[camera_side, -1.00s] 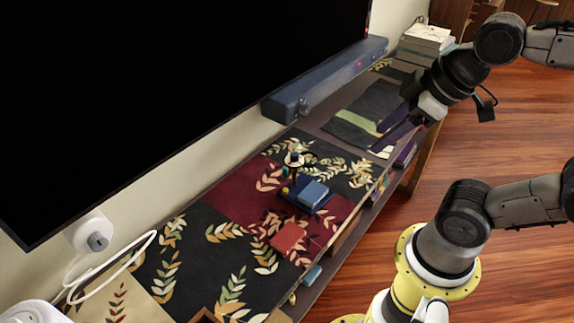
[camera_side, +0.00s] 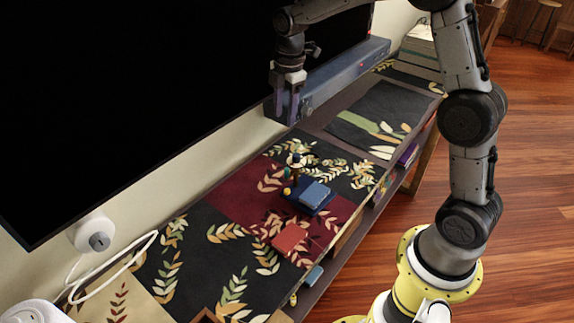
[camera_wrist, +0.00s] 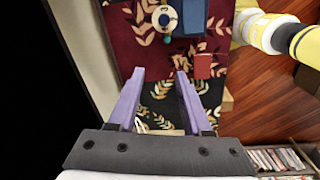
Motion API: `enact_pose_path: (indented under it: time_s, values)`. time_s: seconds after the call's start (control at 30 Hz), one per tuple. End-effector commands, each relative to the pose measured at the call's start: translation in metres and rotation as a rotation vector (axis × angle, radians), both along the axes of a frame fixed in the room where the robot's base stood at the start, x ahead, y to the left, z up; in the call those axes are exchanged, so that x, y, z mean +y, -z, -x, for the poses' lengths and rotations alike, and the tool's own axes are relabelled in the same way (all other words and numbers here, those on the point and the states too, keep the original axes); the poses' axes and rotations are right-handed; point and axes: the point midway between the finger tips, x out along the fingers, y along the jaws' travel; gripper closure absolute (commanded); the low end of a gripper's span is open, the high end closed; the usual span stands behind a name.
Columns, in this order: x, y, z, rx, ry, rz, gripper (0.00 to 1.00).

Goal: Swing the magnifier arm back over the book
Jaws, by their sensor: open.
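A small magnifier stand (camera_side: 296,165) with a pale round top stands on the patterned cloth, beside a blue book (camera_side: 315,193) on a dark blue base. In the wrist view the stand's pale top (camera_wrist: 164,18) is at the upper edge, with the blue book (camera_wrist: 194,16) just right of it. The lens and its arm are too small to tell clearly. My gripper (camera_side: 288,118) points down, high above the cloth, and appears above the stand in the side view. Its two purple fingers are apart and empty in the wrist view (camera_wrist: 159,72).
A red book (camera_side: 290,237) lies on the cloth in front of the stand; it also shows in the wrist view (camera_wrist: 203,66). A blue-grey soundbar (camera_side: 345,78) and a large black screen (camera_side: 150,90) line the wall. Books (camera_side: 421,48) are stacked at the far end.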

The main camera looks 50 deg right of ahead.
Motion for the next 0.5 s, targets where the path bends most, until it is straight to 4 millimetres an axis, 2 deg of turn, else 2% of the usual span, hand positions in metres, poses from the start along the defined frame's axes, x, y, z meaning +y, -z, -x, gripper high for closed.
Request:
enact_pose_path:
  time_s: [0.03,0.13,0.37,0.5]
  values:
    - [-0.004,0.016,-0.003,0.031,0.008,-0.005,0.51]
    - [-0.007,0.036,-0.003,0.073,0.016,-0.010,0.51]
    - [-0.010,0.057,0.000,0.097,0.024,-0.014,0.51]
    - [-0.009,0.079,0.001,0.101,0.024,-0.014,0.51]
